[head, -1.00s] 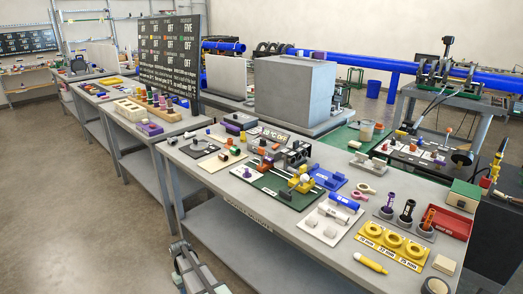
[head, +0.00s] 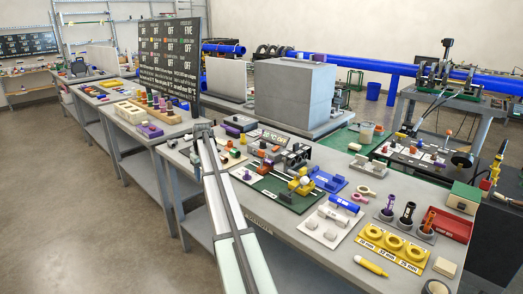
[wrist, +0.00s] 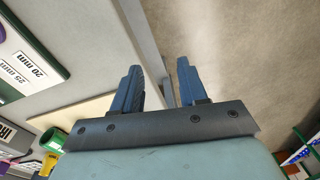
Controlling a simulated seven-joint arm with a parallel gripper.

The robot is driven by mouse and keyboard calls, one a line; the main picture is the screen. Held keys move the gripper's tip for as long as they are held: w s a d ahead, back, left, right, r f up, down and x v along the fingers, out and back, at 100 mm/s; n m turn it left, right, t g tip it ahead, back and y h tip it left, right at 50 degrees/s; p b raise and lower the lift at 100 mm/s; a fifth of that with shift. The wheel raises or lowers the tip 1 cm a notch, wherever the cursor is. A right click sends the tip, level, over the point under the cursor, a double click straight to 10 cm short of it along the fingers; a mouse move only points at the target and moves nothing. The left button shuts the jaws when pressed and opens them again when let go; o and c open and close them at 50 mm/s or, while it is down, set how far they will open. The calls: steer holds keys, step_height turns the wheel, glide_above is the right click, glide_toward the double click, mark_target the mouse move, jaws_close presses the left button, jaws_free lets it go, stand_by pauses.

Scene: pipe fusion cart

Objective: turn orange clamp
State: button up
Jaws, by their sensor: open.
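Small orange parts (head: 262,152) sit near the dark fusion fixture (head: 296,154) on the bench. They are too small for me to tell which one is the orange clamp. My gripper (wrist: 158,68) is open and empty in the wrist view, with its two blue fingers apart above the bench edge and the floor. In the head view my arm rises from the bottom and ends over the bench's left part, left of the fixture. The arm covers part of the bench there. No orange clamp shows in the wrist view.
A green board (head: 279,196) with yellow parts lies in front of the fixture. A black sign board (head: 172,65) stands upright at the left. Floor is free left of the bench.

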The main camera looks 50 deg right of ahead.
steer(key=s+d+r+n, duration=0.1)
steer(key=s+d+r, duration=0.5)
steer(key=d+r, duration=0.55)
steer(key=s+d+r+n, duration=0.1)
steer(key=s+d+r, duration=0.6)
steer(key=d+r, duration=0.4)
steer(key=shift+g+h, duration=0.3)
steer(key=shift+g, duration=0.1)
steer(key=f, duration=1.4)
steer(key=shift+w+d+f, duration=0.1)
steer(key=shift+w+d, duration=0.05)
steer(key=shift+d, duration=0.25)
jaws_close()
